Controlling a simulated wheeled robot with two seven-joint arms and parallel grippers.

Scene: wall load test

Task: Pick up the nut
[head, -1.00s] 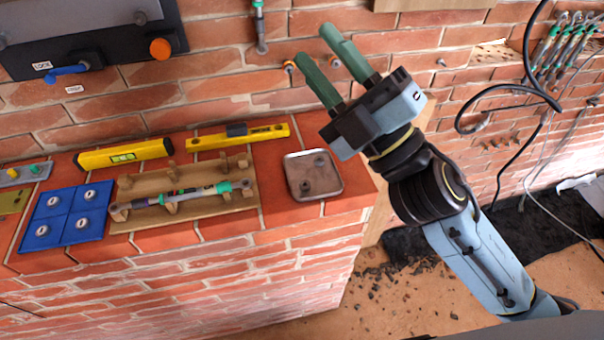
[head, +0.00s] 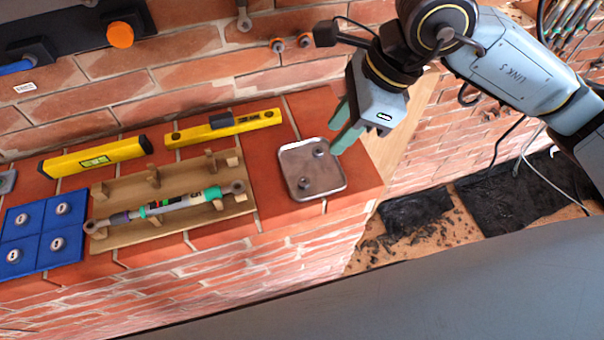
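Two small dark nuts lie on a shallow grey metal tray (head: 325,180) at the right end of the brick ledge. One nut (head: 318,152) is near the tray's upper right part, the other nut (head: 304,184) near its lower left part. My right gripper (head: 335,138) reaches in from the upper right, its green fingers pointing down and left at the tray's upper right edge. The fingers are apart with nothing seen between them. They are close to the upper nut; whether they touch the tray cannot be told. My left gripper is not in view.
A wooden rack (head: 175,229) holding a rod-like tool (head: 175,203) lies left of the tray. Two yellow spirit levels (head: 95,159) (head: 225,128) lie behind it. A blue tray (head: 40,230) with round pieces is at far left. The brick wall (head: 200,83) rises behind.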

